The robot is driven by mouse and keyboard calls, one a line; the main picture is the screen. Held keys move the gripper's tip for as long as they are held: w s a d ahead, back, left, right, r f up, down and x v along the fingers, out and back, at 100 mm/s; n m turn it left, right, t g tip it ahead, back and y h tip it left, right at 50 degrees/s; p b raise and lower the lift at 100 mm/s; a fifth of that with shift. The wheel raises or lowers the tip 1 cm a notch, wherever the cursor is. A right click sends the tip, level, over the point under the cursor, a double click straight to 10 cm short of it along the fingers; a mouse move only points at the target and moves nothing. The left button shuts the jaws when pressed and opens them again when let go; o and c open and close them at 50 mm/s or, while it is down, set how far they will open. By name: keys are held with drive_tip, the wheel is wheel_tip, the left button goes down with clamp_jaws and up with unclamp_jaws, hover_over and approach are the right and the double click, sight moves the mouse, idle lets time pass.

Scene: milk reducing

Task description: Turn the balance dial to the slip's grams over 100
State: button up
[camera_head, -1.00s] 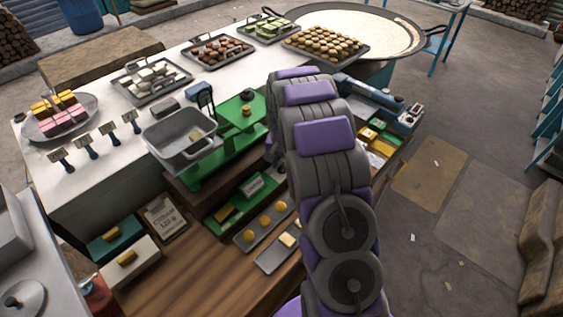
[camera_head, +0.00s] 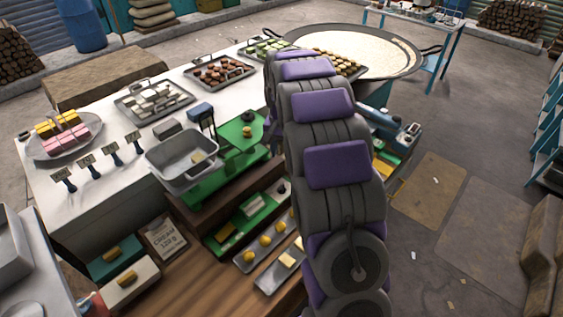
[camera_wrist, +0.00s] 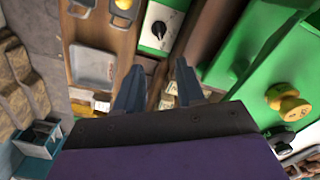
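The slip (camera_head: 166,237) on the wooden bench reads "CREAM" and what looks like 122 g, the last digit unclear. My gripper (camera_wrist: 158,83) is open and empty in the wrist view, its two fingers apart below the dial in the picture, not touching it. My arm hides the gripper in the head view.
A tray with yellow balls (camera_head: 265,247) and a tray with a pale block (camera_head: 285,262) lie on the bench. Brass knobs (camera_wrist: 288,104) stand on green metal at the right of the wrist view. Sweets trays (camera_head: 154,100) fill the white counter; brown floor is open at right.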

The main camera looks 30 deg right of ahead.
drive_tip(key=shift+r, duration=1.2)
drive_tip(key=s+a+r+n+b, duration=0.1)
drive_tip(key=s+a+r+n, duration=0.1)
drive_tip(key=s+a, duration=0.5)
drive_tip(key=s+a+r+n+b, duration=0.1)
drive_tip(key=s+a+r+n, duration=0.2)
drive_tip(key=s, duration=0.8)
drive_tip(key=s+a+f+n+g, duration=0.1)
drive_tip(key=s+a+f, duration=0.1)
drive_tip(key=s, duration=0.9)
drive_tip(key=s+a+f+n+b, duration=0.1)
drive_tip(key=s+a, duration=0.3)
drive_tip(key=s, duration=0.7)
drive_tip(key=shift+s+a+f+n+g, duration=0.25)
drive_tip(key=shift+f+n+g, duration=0.15)
drive_tip(key=shift+f+n, duration=0.2)
